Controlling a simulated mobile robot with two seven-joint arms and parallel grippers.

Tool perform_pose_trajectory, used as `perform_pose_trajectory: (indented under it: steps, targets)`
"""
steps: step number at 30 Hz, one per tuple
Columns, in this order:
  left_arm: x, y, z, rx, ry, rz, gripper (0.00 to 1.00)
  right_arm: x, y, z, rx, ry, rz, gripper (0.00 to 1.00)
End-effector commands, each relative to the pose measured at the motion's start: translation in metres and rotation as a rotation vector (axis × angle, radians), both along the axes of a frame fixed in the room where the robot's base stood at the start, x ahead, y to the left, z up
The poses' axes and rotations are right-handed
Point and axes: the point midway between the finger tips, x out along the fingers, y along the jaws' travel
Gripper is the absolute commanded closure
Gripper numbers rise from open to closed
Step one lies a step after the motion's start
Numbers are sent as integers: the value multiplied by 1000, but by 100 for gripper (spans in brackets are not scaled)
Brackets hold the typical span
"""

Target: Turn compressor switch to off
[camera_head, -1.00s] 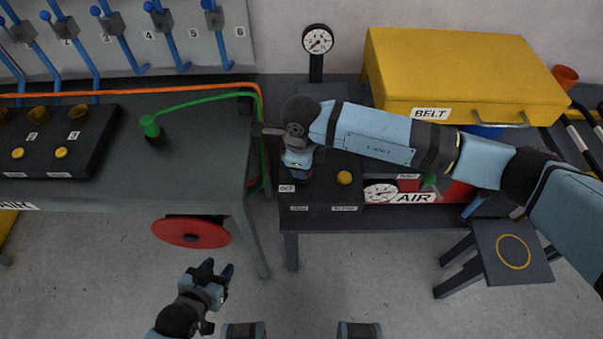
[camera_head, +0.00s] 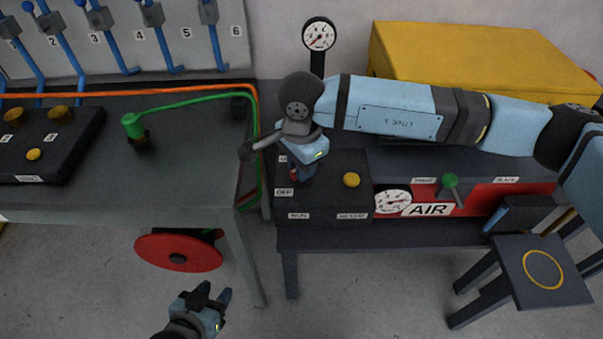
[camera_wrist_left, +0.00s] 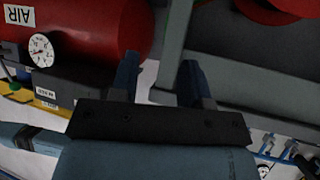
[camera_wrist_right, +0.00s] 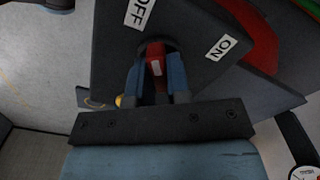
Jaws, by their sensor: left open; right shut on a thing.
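The compressor switch is a red knob (camera_wrist_right: 155,52) with a white mark, seen in the right wrist view on a dark panel between the OFF label (camera_wrist_right: 138,12) and the ON label (camera_wrist_right: 222,47). My right gripper (camera_head: 301,172) is shut on this red knob, one blue finger on each side. In the head view the gripper and wrist mostly hide the knob; the OFF label (camera_head: 284,192) shows beside it on the dark control box (camera_head: 325,198). My left gripper (camera_head: 208,294) is open and empty, low over the floor in front of the left bench.
A yellow knob (camera_head: 351,180) and a gauge (camera_head: 393,201) sit right of the switch. A green-handled valve (camera_head: 450,182) is further right. A stool (camera_head: 545,270) stands at lower right. The left bench (camera_head: 205,190) has a red wheel (camera_head: 178,252) below it.

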Motion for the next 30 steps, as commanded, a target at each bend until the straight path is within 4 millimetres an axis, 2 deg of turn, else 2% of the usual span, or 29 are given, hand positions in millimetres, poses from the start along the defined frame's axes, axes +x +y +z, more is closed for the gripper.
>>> perform_pose_trajectory:
  steps: [8, 22, 23, 26, 30]
  targets:
    - [0, -2, -4, -1, -11, -6, 57, 0, 0, 0, 2, -1, 79, 100]
    - [1, -4, 1, -12, -20, -3, 57, 0, 1, 1, 2, -1, 92, 100]
    - [1, -4, 0, -12, -20, -3, 57, 0, 1, 1, 2, -1, 92, 81]
    - [1, -4, -1, -11, -18, -3, 57, 0, 1, 1, 2, -1, 92, 58]
    - [0, -4, -4, -10, -13, -3, 57, 0, 0, 1, 1, 0, 91, 57]
